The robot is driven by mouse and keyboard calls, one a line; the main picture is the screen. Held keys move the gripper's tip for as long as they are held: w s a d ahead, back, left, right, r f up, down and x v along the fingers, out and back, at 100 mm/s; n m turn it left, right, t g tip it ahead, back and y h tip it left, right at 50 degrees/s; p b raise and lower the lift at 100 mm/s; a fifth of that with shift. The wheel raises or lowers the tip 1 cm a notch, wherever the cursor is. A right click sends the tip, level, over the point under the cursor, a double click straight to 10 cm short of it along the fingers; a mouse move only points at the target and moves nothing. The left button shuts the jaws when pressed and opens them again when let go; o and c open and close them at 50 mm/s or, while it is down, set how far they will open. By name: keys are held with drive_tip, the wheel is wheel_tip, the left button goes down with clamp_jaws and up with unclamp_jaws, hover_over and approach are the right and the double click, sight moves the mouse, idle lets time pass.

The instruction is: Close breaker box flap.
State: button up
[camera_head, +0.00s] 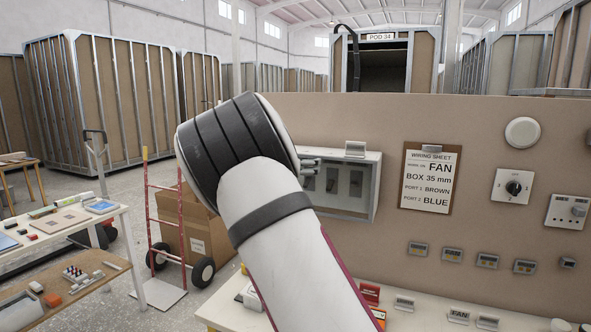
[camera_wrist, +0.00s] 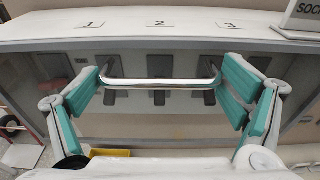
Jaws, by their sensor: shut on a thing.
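The breaker box (camera_head: 373,200) is a pale grey box on the beige panel, partly hidden behind my arm in the head view. Dark breaker switches (camera_head: 356,184) show inside it. In the wrist view, the box's white top edge (camera_wrist: 125,38) carries the labels 1, 2 and 3. A chrome bar handle (camera_wrist: 157,82) spans between the teal pads of my gripper (camera_wrist: 160,76), which is shut on it. A see-through pane, seemingly the flap (camera_wrist: 160,128), lies below the handle. Its exact angle cannot be told. My gripper is mostly hidden in the head view.
A wiring sheet clipboard (camera_head: 426,178) and a rotary switch (camera_head: 513,187) are right of the box. A white bench (camera_head: 425,308) with small labelled parts is below. A red hand truck (camera_head: 165,230) with cardboard boxes and side tables (camera_head: 60,235) stand left.

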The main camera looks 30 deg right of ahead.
drive_tip(key=shift+r, duration=0.25)
drive_tip(key=o, duration=1.4)
drive_tip(key=shift+d, duration=0.1)
drive_tip(key=shift+f, duration=0.1)
drive_tip(key=shift+s+a, duration=0.1)
drive_tip(key=shift+a, duration=0.15)
drive_tip(key=v, duration=1.1)
drive_tip(key=shift+s+a, duration=0.15)
drive_tip(key=shift+s, duration=0.1)
